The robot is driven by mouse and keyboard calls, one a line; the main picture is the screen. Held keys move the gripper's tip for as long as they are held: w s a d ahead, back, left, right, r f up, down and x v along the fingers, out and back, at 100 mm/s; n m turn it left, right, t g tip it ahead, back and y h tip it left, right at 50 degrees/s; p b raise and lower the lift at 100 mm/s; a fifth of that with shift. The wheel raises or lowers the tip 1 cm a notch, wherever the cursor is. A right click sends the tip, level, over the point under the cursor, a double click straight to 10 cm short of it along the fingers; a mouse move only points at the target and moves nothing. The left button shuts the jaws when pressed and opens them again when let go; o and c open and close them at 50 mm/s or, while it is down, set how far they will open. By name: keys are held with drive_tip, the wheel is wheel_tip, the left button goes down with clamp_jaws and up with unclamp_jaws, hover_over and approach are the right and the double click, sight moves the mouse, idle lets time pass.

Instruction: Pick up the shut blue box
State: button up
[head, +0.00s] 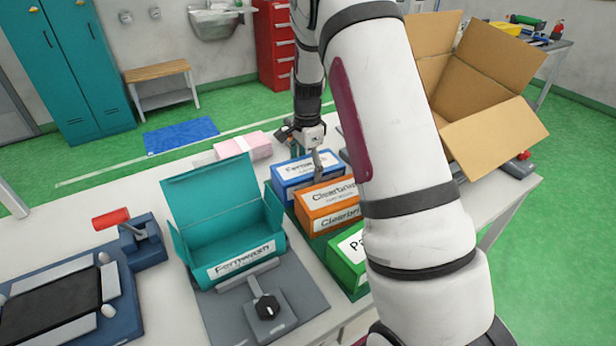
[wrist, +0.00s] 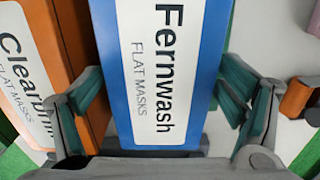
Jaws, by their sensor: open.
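The shut blue box (head: 300,176) has a white label reading "Fernwash" and stands at the far end of a row of boxes on the white table. It fills the middle of the wrist view (wrist: 188,75), its label reading "Fernwash flat masks". My gripper (head: 306,150) is over the blue box. In the wrist view my gripper (wrist: 165,110) is open, with one teal-padded finger on each side of the box. The left finger is between the blue box and the orange box. I cannot tell whether either finger touches the blue box.
The orange box (head: 325,205) stands close beside the blue one, with a green box (head: 349,258) nearer. An open teal box (head: 232,222) sits on a grey fixture (head: 295,310) at left. Pink packs (head: 243,147) lie behind. A large open carton (head: 475,95) stands at right.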

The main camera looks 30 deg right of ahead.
wheel_tip(320, 180, down, 4)
drive_tip(key=shift+d+f, duration=0.1)
drive_tip(key=shift+c, duration=0.5)
drive_tip(key=c, duration=1)
